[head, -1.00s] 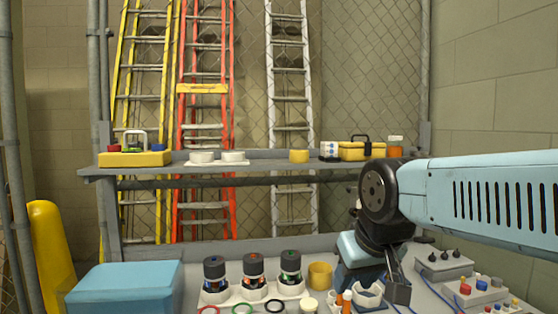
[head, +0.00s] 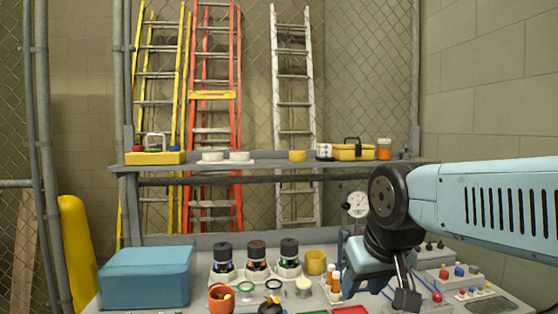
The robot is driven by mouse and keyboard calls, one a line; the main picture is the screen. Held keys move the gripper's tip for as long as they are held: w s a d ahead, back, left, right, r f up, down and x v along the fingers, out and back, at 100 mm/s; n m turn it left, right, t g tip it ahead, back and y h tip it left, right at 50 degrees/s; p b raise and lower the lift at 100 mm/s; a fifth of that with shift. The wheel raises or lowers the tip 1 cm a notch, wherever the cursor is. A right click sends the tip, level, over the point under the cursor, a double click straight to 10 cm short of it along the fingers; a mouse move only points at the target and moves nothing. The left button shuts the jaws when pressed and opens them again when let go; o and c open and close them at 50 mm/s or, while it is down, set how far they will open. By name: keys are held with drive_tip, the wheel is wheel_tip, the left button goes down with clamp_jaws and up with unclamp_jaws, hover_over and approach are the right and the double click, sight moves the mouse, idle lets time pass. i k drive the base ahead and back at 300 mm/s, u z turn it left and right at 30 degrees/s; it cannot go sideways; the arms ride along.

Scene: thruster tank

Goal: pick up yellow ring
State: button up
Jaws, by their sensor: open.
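I cannot pick out a thin yellow ring with certainty. A yellow round piece like a short cup or thick ring (head: 316,262) stands on the bench, right of the three dark-capped cylinders. Another short yellow round piece (head: 297,156) sits on the shelf above. A green ring (head: 246,290) and a dark ring (head: 273,285) lie flat in front of the cylinders. My gripper (head: 404,290) hangs over the right part of the bench, pointing down, apart from both yellow pieces. It is open, with nothing seen in it. My arm hides part of the bench behind it.
Three dark-capped cylinders (head: 256,258) stand in white holders. A blue box (head: 146,277) is at the bench's left. An orange pot (head: 221,298) stands at the front. Grey control boxes (head: 460,275) with coloured knobs are at the right. The shelf (head: 270,165) crosses above the bench.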

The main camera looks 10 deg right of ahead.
sight(294, 156)
drive_tip(key=z, duration=0.2)
drive_tip(key=i, duration=0.85)
drive_tip(key=u, duration=0.1)
